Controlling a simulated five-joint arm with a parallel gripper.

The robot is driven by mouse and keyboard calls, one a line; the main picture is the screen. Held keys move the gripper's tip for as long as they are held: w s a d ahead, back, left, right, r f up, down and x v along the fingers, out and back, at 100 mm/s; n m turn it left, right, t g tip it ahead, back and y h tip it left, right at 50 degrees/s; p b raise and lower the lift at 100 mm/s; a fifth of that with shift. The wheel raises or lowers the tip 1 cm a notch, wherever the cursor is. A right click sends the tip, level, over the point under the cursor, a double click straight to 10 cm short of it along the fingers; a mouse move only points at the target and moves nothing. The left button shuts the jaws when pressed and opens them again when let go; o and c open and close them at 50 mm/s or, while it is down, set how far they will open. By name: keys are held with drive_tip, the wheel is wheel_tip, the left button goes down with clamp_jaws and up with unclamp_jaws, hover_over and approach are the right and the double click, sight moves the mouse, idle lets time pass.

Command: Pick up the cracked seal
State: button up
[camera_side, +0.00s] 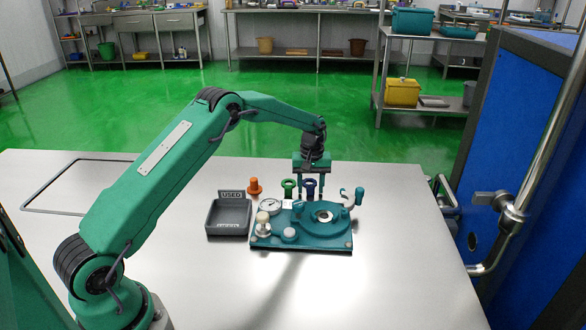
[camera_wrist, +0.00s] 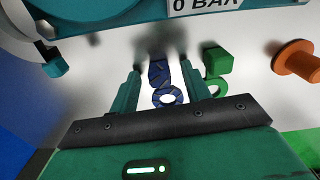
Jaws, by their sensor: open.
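A dark blue seal with a ring-shaped end (camera_side: 310,187) stands behind the teal fixture in the side view. In the wrist view the blue seal (camera_wrist: 159,75) shows pale jagged lines like cracks. My gripper (camera_side: 311,196) is open and points down at the seal. In the wrist view my gripper's fingers (camera_wrist: 161,72) lie on either side of the seal, with gaps visible.
A green seal (camera_side: 289,188) stands close left of my gripper and an orange one (camera_side: 254,187) farther left. A grey tray marked USED (camera_side: 209,219) is left of the teal fixture (camera_side: 339,244), which carries a gauge (camera_side: 270,206).

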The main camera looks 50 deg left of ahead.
sight(311, 185)
idle(0.3)
clamp_jaws()
drive_tip(key=shift+r, duration=0.15)
drive_tip(key=shift+r, duration=0.85)
wheel_tip(311, 185, up, 2)
drive_tip(key=shift+r, duration=0.2)
drive_tip(key=s+d+r, duration=0.4)
drive_tip(key=d+r, duration=0.2)
drive_tip(key=d, duration=0.5)
drive_tip(key=shift+r, duration=0.35)
